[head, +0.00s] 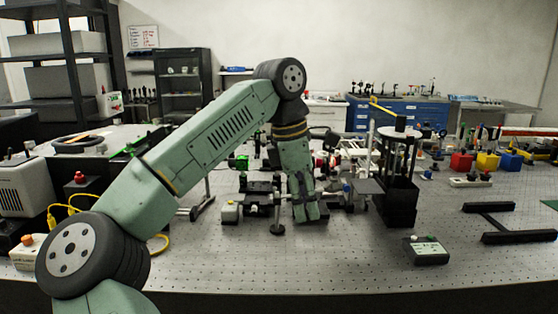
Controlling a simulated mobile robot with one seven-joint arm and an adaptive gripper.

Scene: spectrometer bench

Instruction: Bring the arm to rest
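My green arm rises from the lower left to a high bend and then reaches down to the optical bench (340,270). Its lower end, with my gripper (306,213), is low over the middle of the bench, among the optical parts. The gripper is small in this view and mostly seen from behind. I cannot tell whether its fingers are open or shut, or whether it touches the bench. No held object shows.
Black optical mounts (262,192) stand close left of the gripper. A tall black stand with a round white top (400,133) and a small control box (426,250) are to the right. The front middle of the bench is clear.

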